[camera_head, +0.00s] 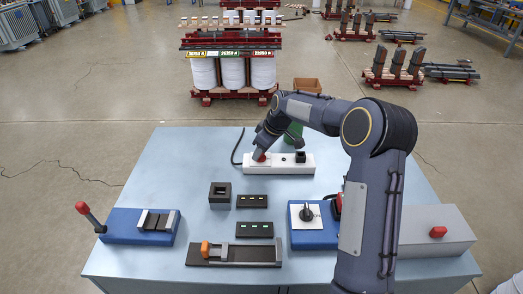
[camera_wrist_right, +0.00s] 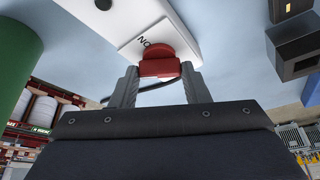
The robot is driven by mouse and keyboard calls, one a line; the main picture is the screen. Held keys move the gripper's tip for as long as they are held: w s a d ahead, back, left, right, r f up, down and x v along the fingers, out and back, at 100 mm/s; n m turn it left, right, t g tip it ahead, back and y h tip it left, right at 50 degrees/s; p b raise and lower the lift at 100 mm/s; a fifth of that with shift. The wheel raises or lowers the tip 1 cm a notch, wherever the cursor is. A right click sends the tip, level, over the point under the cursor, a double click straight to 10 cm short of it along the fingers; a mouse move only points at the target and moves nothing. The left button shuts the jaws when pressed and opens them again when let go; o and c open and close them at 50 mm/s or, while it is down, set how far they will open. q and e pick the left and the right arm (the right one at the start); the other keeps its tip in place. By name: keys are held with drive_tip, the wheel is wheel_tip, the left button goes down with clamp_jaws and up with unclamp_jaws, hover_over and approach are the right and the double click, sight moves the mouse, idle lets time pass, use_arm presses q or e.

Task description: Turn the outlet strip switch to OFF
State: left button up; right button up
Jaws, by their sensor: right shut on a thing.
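The white outlet strip (camera_head: 285,169) lies near the far edge of the table, with a black plug (camera_head: 300,157) at its right part. Its red switch (camera_wrist_right: 160,50) is at the left end, beside the printed letters "ON" in the wrist view. My right gripper (camera_head: 262,153) reaches down over that end of the strip. In the wrist view my right gripper's fingers (camera_wrist_right: 160,70) are shut on the red switch, one on each side. The head view shows only a bit of red there, as the gripper covers most of it. My left gripper is not in view.
A green cylinder (camera_head: 295,131) stands right behind the strip. Black blocks (camera_head: 252,201), a blue lever box (camera_head: 125,230), a blue knob box (camera_head: 312,238) and a grey button box (camera_head: 425,245) stand nearer. The table's left rear (camera_head: 185,155) is clear.

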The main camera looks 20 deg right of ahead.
sight(271, 159)
drive_tip(key=n, duration=0.2)
drive_tip(key=shift+d+n+g+y, duration=0.1)
drive_tip(key=shift+n+g+y, duration=0.2)
drive_tip(key=shift+n+y, duration=0.1)
drive_tip(key=shift+w+n+g+y+p, duration=0.15)
drive_tip(key=shift+n+g+p, duration=0.2)
drive_tip(key=shift+n, duration=0.55)
drive_tip(key=shift+n+g+y+p, duration=0.2)
drive_tip(key=shift+n+p, duration=0.25)
drive_tip(key=shift+n, duration=0.45)
drive_tip(key=o, duration=1)
drive_tip(key=v, duration=0.8)
drive_tip(key=shift+b, duration=0.35)
drive_tip(key=shift+f, duration=0.1)
